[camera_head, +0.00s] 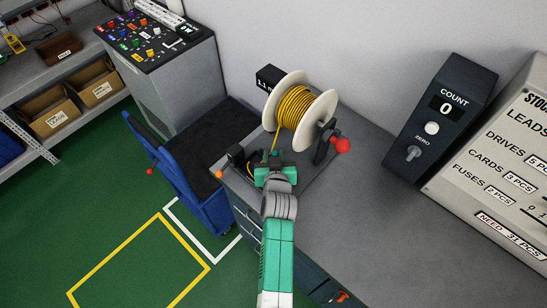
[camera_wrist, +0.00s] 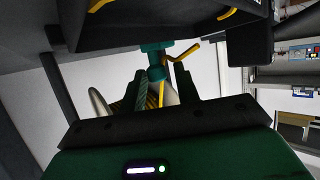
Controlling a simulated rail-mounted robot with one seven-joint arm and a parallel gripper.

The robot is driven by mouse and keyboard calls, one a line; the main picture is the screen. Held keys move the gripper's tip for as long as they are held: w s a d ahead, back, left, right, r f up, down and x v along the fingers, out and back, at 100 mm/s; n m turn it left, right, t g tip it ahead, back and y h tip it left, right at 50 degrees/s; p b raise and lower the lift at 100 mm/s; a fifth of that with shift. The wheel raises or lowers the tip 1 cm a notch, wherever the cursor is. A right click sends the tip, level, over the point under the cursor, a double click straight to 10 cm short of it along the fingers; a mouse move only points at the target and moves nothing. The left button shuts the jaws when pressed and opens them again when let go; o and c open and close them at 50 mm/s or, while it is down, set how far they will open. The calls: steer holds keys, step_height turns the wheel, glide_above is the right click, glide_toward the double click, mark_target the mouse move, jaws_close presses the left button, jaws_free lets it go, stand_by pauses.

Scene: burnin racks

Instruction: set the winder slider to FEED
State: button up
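The winder stands on the grey bench, with a white-flanged spool (camera_head: 296,108) of yellow wire and a red crank knob (camera_head: 340,145). A black box (camera_head: 269,78) with a partly hidden label sits behind the spool. My gripper (camera_head: 272,168) is low at the front of the winder, below the spool, where the wire runs down. In the wrist view my two fingers (camera_wrist: 165,90) stand apart with a gap between them. A teal post (camera_wrist: 155,72) and yellow wire (camera_wrist: 180,57) show beyond and between them. I cannot make out the slider or its FEED marking.
A dark block (camera_head: 236,155) and an orange knob (camera_head: 219,174) are at the bench's left edge. A blue bin (camera_head: 190,190) stands left of it. A count box (camera_head: 440,120) and a stock board (camera_head: 500,165) are at right. The bench front right is clear.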

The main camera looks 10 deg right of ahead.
steer(key=shift+o, duration=0.6)
steer(key=shift+a, duration=0.1)
steer(key=shift+r, duration=0.15)
steer(key=p+v, duration=0.2)
steer(key=v, duration=0.5)
steer(key=shift+s, duration=0.45)
